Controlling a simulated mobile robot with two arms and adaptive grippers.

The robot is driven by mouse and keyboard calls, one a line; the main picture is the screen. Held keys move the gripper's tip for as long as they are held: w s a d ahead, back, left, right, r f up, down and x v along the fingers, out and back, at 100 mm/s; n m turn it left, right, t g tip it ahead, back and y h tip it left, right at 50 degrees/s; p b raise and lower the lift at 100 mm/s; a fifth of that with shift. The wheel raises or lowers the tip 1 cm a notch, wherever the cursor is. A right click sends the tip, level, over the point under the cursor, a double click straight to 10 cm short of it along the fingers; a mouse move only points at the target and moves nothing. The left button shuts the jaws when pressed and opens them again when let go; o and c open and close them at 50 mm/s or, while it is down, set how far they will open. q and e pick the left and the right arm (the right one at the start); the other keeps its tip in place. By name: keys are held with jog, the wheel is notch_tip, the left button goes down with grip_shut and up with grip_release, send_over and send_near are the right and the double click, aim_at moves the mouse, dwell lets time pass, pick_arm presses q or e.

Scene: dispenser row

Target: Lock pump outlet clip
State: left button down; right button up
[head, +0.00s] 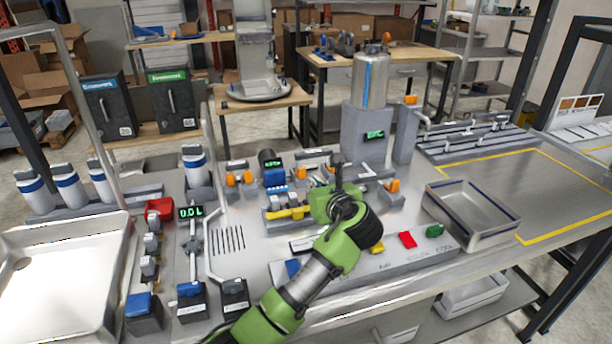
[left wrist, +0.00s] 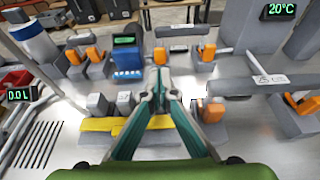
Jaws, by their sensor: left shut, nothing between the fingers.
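Several orange clips sit on grey fittings along the bench. In the left wrist view, one orange clip (left wrist: 160,56) is just beyond my fingertips, another (left wrist: 209,52) is to the right, and a third (left wrist: 213,112) is nearer, right of the fingers. I cannot tell which is the pump outlet clip. A blue unit with a green display (left wrist: 127,58) stands left of the fingertips; it also shows in the head view (head: 275,178). My left gripper (left wrist: 158,78) is shut and empty above the fittings. In the head view, its hand (head: 337,186) hides part of them. My right gripper is not in view.
A yellow bar (head: 288,213) lies near the hand. A metal tank (head: 371,80) stands behind on a grey block. An open metal tray (head: 475,208) is at the right, and a white basin (head: 62,335) at the left. The yellow-marked bench area at the far right is clear.

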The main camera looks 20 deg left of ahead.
aim_at(302, 169)
pick_arm(q)
jog(key=x, duration=0.8)
jog(key=shift+s, duration=0.1)
jog(key=shift+w+a+p, duration=0.2)
jog(key=shift+w+a, duration=0.2)
jog(key=shift+w, duration=0.2)
jog(key=shift+w+a+p, duration=0.2)
jog(key=shift+w+a, duration=0.2)
jog(key=shift+w, duration=0.15)
